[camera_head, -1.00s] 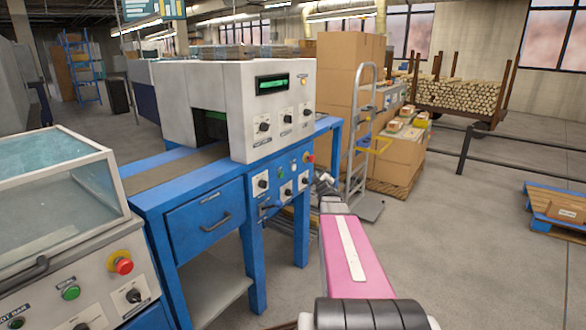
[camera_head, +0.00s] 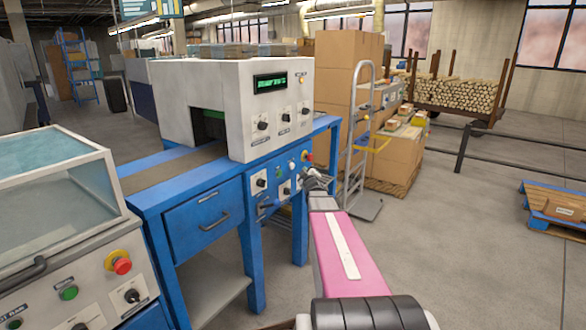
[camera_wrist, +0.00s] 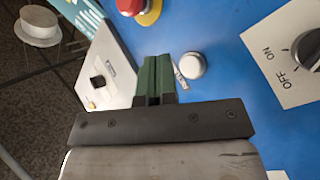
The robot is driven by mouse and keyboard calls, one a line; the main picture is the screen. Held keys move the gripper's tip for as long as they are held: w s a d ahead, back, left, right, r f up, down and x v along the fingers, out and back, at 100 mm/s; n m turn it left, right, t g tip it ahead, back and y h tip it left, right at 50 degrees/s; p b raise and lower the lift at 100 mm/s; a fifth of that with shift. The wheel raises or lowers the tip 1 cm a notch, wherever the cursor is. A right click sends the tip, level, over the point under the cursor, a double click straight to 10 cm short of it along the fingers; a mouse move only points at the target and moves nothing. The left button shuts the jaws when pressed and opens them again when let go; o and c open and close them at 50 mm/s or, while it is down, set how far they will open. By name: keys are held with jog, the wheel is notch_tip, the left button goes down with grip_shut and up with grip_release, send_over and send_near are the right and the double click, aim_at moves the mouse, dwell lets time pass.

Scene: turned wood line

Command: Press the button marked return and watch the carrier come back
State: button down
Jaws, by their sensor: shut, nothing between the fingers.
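A round white button (camera_wrist: 192,65) sits on the blue panel in the wrist view, with a small label beside it whose lettering is too small to read. My gripper (camera_wrist: 156,75) has its green fingers shut and empty, just left of the button in that view; whether it touches the panel I cannot tell. In the head view my gripper (camera_head: 318,180) is at the right end of the blue control panel (camera_head: 273,190), under the white machine housing (camera_head: 240,110). I cannot make out a carrier on the brown belt (camera_head: 165,172).
A red stop button (camera_wrist: 132,5) on a yellow base and an ON/OFF knob (camera_wrist: 308,50) flank the white button. A hand truck (camera_head: 358,150) and stacked cartons (camera_head: 340,75) stand right of the machine. The floor at right is mostly open.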

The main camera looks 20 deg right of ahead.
aim_at(292, 166)
jog(key=shift+w+a, duration=1)
jog(key=shift+w, duration=0.25)
jog(key=shift+w, duration=0.1)
dwell(1.1)
jog(key=shift+w+a, duration=0.25)
